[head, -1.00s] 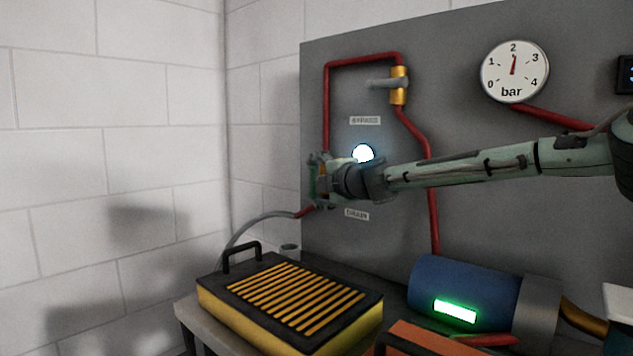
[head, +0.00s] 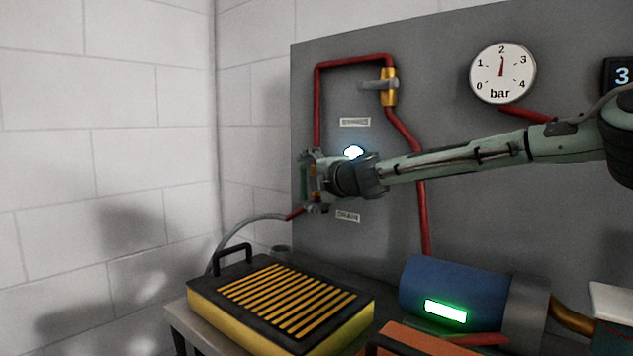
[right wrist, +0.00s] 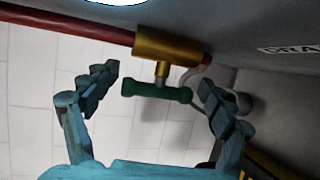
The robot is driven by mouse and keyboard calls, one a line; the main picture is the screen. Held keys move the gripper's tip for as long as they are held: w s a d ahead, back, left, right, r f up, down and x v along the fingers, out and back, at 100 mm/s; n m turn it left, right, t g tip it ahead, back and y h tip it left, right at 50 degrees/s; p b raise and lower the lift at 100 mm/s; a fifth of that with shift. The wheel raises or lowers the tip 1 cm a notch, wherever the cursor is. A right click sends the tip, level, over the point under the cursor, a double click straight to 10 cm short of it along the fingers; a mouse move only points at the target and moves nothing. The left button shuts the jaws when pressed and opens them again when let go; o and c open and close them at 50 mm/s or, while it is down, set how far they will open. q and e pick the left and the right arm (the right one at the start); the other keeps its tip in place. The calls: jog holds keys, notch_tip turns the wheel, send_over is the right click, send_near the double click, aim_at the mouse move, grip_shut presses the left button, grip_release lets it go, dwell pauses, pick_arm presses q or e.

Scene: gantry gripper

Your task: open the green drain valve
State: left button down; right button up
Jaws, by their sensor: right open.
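The green drain valve handle (right wrist: 155,91) shows in the right wrist view as a short bar on a brass stem. The stem comes from a brass valve body (right wrist: 170,52) on the red pipe, and the bar looks roughly in line with that pipe. My right gripper (right wrist: 160,88) is open, with one finger beyond each end of the bar and visible gaps on both sides. In the head view my right gripper (head: 312,180) is at the panel's left edge, above the DRAIN label (head: 347,216), and largely covers the valve. My left gripper is not in view.
The grey panel (head: 460,190) carries a yellow valve (head: 388,88) with a grey lever and a bar gauge (head: 502,72) near 2. Below stand a yellow-black ribbed case (head: 285,300) and a blue cylinder (head: 450,285). A grey hose (head: 240,230) leaves the drain pipe.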

jog(key=v, duration=1.1)
jog(key=shift+s, duration=0.2)
jog(key=shift+w+r, duration=0.1)
jog(key=shift+r, duration=0.05)
jog(key=x, duration=1.2)
jog(key=shift+d+f, duration=0.1)
jog(key=shift+f, duration=0.15)
jog(key=shift+t, duration=0.3)
jog(key=shift+r, duration=0.15)
